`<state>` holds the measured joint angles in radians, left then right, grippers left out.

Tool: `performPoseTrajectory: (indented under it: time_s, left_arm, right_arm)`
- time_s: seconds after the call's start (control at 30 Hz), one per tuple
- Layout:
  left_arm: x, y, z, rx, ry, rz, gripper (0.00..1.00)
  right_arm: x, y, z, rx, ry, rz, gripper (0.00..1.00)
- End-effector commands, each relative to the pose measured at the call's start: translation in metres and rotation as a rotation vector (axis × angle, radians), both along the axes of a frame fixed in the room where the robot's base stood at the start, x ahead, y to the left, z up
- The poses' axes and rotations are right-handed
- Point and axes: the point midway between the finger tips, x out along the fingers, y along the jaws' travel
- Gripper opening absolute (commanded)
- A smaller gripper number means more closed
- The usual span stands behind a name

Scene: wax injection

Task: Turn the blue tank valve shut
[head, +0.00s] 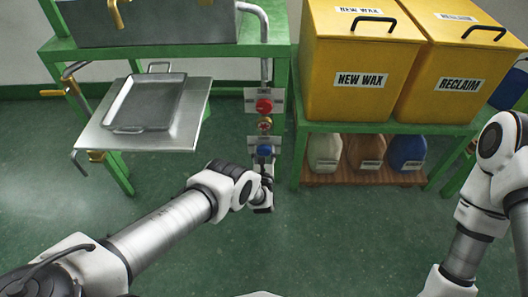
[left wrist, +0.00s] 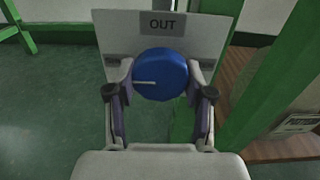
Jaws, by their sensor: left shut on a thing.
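The blue tank valve (head: 265,150) is a round knob on a plate, lowest of the valves on the green post. In the left wrist view the blue knob (left wrist: 160,72) sits below an "OUT" label (left wrist: 163,24). A white line on its face runs roughly sideways, towards the left. My left gripper (head: 266,167) is at the knob in the head view. In the left wrist view its fingers (left wrist: 160,90) stand on either side of the knob, shut on it. My right arm shows at the right edge of the head view, but its gripper is not seen.
A grey tray (head: 150,103) lies on a metal shelf (head: 196,100) to the left. Yellow bins (head: 358,50) stand on a green rack to the right, with jugs (head: 324,153) below.

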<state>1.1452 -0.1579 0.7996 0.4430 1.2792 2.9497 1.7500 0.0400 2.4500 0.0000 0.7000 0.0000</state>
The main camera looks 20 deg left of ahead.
Motion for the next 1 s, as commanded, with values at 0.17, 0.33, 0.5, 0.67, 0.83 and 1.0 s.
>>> performPoseTrajectory:
  time_s: [0.17,0.33,0.5,0.67,0.83,1.0]
  left_arm:
    - [-0.0008,0.0002,-0.0013,-0.002,0.003,0.000,0.17]
    - [-0.0007,0.0001,-0.0012,-0.002,0.002,0.000,0.73]
    - [-0.0004,0.0001,-0.0007,0.000,0.001,0.000,0.78]
    - [-0.0002,-0.0001,-0.0004,0.000,0.001,0.000,0.78]
    - [-0.0001,0.0000,-0.0005,0.011,0.004,0.000,0.78]
    - [-0.0002,0.0007,-0.0016,0.153,0.045,0.000,0.78]
  right_arm:
    - [0.0000,0.0000,-0.0001,0.000,0.000,0.000,0.40]
    - [0.0000,0.0000,-0.0001,0.000,0.000,0.000,0.40]
    - [0.0000,0.0000,-0.0001,0.000,0.000,0.000,0.40]
    - [0.0000,0.0000,0.0000,0.000,0.000,0.000,0.40]
    - [0.0000,0.0000,-0.0005,0.000,0.000,0.000,0.40]
    - [0.0000,0.0000,-0.0049,0.000,0.000,0.000,0.40]
